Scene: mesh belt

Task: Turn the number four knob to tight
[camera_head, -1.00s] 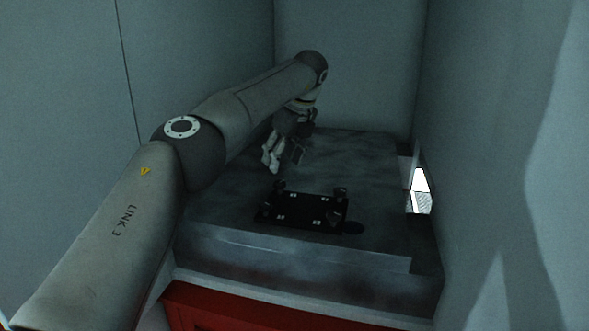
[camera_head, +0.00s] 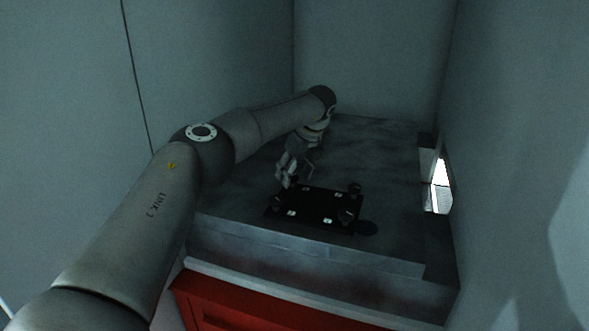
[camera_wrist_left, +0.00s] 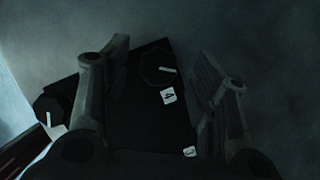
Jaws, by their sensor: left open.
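The black knob plate (camera_head: 322,204) lies on the grey slab, with dark knobs near its corners and small white labels. My left gripper (camera_head: 289,180) is over its far left corner, pointing down, open and empty. In the left wrist view, the dark number four knob (camera_wrist_left: 156,66) shows between the open fingers of my left gripper (camera_wrist_left: 162,58). Its white pointer mark points right in that view. The white label "4" (camera_wrist_left: 168,95) is beside it. Whether a finger touches the knob I cannot tell. My right gripper is not in view.
Another knob (camera_wrist_left: 47,108) with a white mark is outside the left finger in the wrist view. Knobs (camera_head: 355,188) and (camera_head: 346,215) stand at the plate's right end. Walls close in the grey slab (camera_head: 385,150), which is otherwise clear. A red cabinet (camera_head: 260,312) is below.

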